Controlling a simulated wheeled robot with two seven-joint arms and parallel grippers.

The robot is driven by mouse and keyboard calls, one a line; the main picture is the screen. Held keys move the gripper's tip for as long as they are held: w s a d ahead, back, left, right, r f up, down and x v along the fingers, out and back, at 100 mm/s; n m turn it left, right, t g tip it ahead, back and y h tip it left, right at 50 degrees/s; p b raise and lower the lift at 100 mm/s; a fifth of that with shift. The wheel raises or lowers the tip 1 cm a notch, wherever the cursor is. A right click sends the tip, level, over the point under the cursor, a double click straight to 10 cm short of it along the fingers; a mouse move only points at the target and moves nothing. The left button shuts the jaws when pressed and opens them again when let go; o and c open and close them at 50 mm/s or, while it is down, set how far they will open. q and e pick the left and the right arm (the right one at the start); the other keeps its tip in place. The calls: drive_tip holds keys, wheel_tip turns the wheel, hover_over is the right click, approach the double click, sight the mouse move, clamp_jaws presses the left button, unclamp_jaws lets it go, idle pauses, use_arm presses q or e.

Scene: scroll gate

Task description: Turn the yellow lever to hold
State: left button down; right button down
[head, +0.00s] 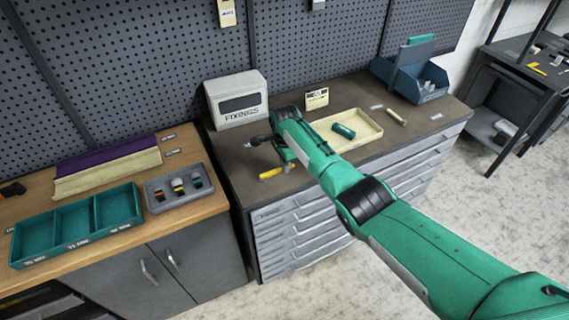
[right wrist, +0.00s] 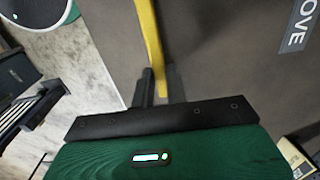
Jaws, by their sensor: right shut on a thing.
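The yellow lever (head: 271,173) shows near the front left edge of the grey drawer cabinet's top in the head view. In the right wrist view the lever (right wrist: 151,40) is a long yellow bar running up from between my fingers. My right gripper (head: 287,164) is shut on the lever, with one dark finger on each side in the right wrist view (right wrist: 158,88). Part of a label reading "OVE" (right wrist: 298,25) shows at upper right there. No hold marking is readable. My left gripper is not in view.
A "FIXINGS" box (head: 237,100) stands behind the lever. A cream tray (head: 370,141) with a green piece (head: 343,131) lies to the right, with a blue bin (head: 425,82) beyond. A teal tray (head: 75,224) is on the wooden bench at left.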

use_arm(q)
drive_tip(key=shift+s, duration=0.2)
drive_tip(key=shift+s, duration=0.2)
use_arm(e)
drive_tip(key=c, duration=1.4)
unclamp_jaws()
drive_tip(key=shift+r, duration=0.1)
